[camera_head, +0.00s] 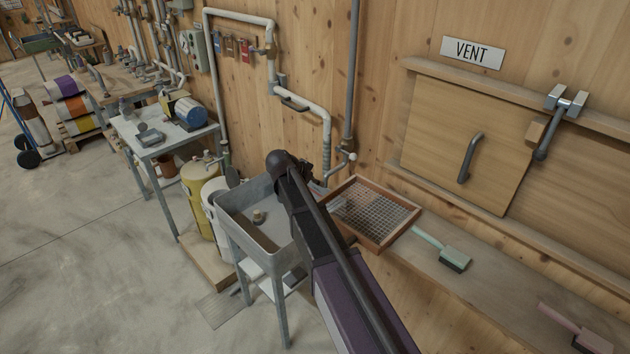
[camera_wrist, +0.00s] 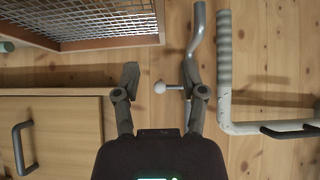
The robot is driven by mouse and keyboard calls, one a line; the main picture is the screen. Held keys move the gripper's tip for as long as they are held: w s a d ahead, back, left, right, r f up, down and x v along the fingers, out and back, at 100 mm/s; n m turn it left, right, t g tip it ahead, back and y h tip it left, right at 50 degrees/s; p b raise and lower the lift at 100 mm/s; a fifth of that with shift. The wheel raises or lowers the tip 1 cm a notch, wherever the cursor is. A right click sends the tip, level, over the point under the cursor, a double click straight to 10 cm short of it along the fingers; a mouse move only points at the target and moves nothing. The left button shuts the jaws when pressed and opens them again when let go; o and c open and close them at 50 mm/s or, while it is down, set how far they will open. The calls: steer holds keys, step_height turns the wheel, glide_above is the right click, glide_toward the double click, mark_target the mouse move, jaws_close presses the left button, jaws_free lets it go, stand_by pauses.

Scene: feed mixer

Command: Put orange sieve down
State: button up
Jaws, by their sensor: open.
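The orange sieve (camera_head: 413,222), an orange-brown square frame with a grey wire mesh, lies at the left end of the wall-side shelf. My arm hides its lower left part. Part of its frame and mesh shows at the upper left of the wrist view (camera_wrist: 110,43). My gripper (camera_wrist: 160,74) is open, with nothing between its fingers, and is apart from the sieve in the wrist view. In the head view my gripper (camera_head: 318,187) is mostly hidden behind my arm, just left of the sieve. What supports the sieve's hidden side cannot be seen.
A green-handled brush (camera_head: 441,248) and a pink-handled one (camera_head: 577,327) lie on the shelf (camera_head: 490,280). A grey tub (camera_head: 233,222) stands left of my arm. Pipes with a white-knobbed valve (camera_wrist: 160,87) run along the wall near my gripper. A VENT door (camera_head: 465,140) is at right.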

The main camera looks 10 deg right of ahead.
stand_by(0.4)
steer(key=s+d+f+n+g+y, duration=0.1)
steer(key=s+n+y, duration=0.1)
steer(key=s, duration=0.7)
steer(key=s+d+f+n+g+y, duration=0.2)
steer(key=s+n, duration=0.3)
steer(key=s, duration=0.4)
steer(key=s+d+f+n+g+y, duration=0.2)
steer(key=s+n+y, duration=0.1)
steer(key=s, duration=0.6)
steer(key=shift+s+f+n, duration=0.25)
steer(key=shift+n, duration=0.15)
